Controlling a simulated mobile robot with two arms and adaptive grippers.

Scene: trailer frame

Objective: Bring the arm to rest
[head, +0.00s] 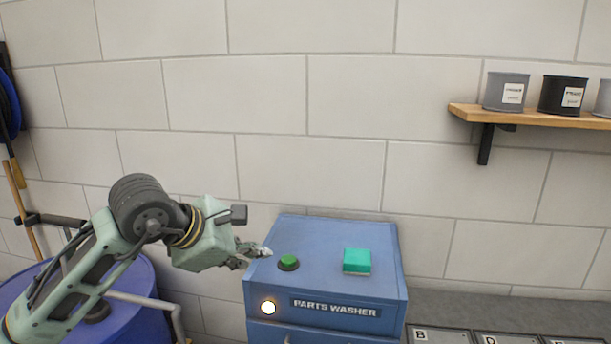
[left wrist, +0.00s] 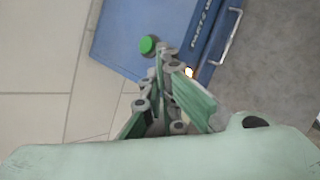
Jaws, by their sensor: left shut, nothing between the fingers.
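My left arm comes in from the left in the head view. Its gripper (head: 262,252) is shut and empty, with its fingertips at the left edge of the blue parts washer (head: 345,290), beside the round green button (head: 289,262). In the left wrist view the closed fingers (left wrist: 168,52) point toward the washer (left wrist: 120,35), with the green button (left wrist: 148,44) just beyond and left of the tips. I cannot tell whether the fingertips touch the washer. My right gripper is in neither view.
A teal block (head: 356,261) sits on the washer top. A lit white lamp (head: 268,307) is on its front. A blue drum (head: 130,275) stands behind my left arm. A wooden shelf (head: 540,117) with several cans is at upper right. Lettered bins (head: 440,335) lie at lower right.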

